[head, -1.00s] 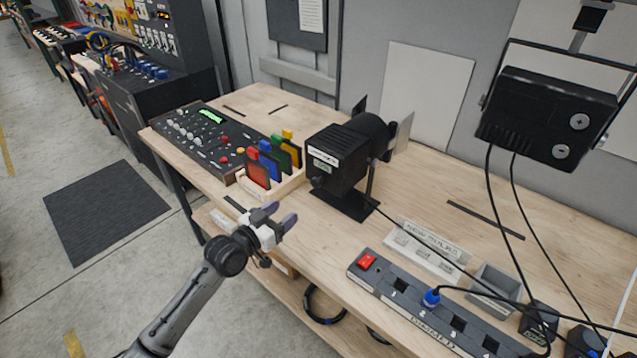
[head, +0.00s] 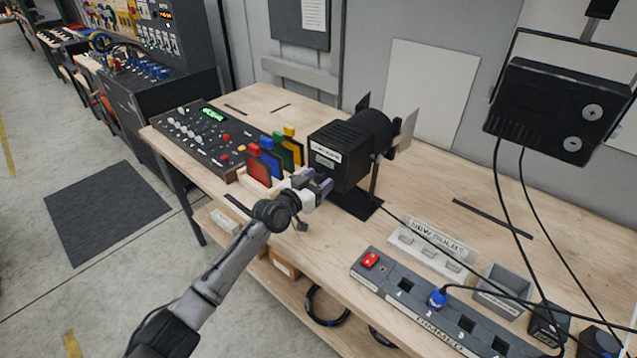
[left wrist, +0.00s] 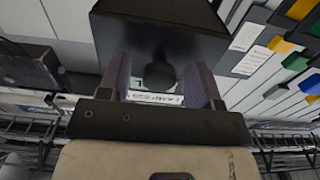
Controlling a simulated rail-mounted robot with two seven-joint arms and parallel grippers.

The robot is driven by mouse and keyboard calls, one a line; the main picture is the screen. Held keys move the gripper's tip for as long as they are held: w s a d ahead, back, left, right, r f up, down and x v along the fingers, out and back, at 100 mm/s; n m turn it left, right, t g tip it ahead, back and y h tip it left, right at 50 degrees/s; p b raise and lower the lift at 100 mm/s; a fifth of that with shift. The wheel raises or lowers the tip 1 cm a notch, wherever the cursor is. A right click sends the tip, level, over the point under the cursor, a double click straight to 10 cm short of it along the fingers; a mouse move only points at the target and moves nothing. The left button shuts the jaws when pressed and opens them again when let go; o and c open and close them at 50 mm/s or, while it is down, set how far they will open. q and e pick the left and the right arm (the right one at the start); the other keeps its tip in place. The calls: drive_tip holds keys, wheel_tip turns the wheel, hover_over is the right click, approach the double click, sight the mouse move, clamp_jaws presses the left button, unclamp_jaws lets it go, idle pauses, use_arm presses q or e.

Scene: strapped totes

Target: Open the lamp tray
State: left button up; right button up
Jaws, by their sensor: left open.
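A black stage lantern (head: 345,150) stands on the wooden bench, with barn-door flaps at its far end. Its near end carries a label and, in the left wrist view, a round dark knob (left wrist: 160,76) low on the black housing (left wrist: 160,30). A white label (left wrist: 155,98) starting with "LAMP" shows beside the knob. My left gripper (head: 322,186) is at the lantern's near end, and partly hides it in the head view. Its two purple fingers (left wrist: 161,82) are open, one to each side of the knob, with gaps visible. My right gripper is not in view.
Coloured filter frames (head: 275,158) stand in a wooden rack left of the lantern, close to my gripper. A dimmer strip (head: 425,305), a "new bulbs" holder (head: 432,248) and a grey bin (head: 500,288) lie to the right. A lighting console (head: 205,135) is further left.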

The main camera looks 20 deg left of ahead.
use_arm(q)
drive_tip(key=shift+w+d, duration=0.15)
drive_tip(key=shift+w, duration=0.1)
clamp_jaws()
idle(0.5)
